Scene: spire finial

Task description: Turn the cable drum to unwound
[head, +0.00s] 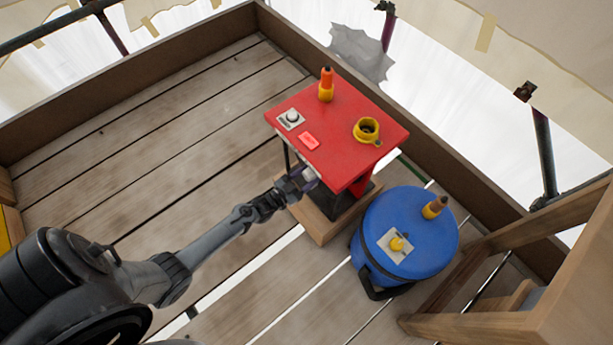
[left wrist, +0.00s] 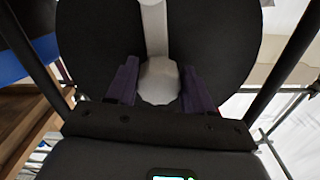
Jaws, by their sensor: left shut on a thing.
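The cable drum shows in the left wrist view as a large black disc (left wrist: 215,40) with a pale grey crank arm (left wrist: 154,28) running down its face to a round pale knob (left wrist: 160,84). My left gripper (left wrist: 153,92) has its purple fingers shut on this knob, one on each side. In the head view, my left gripper (head: 306,178) reaches under the near left edge of the red-topped stand (head: 338,140). The red top hides most of the drum there. My right gripper is not in view.
The red top carries an orange-and-yellow handle (head: 326,86), a yellow ring (head: 367,130) and a grey button plate (head: 290,119). A blue lidded barrel (head: 405,220) stands close on the right. A wooden frame (head: 560,280) is at lower right. The plank floor (head: 140,130) at left is clear.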

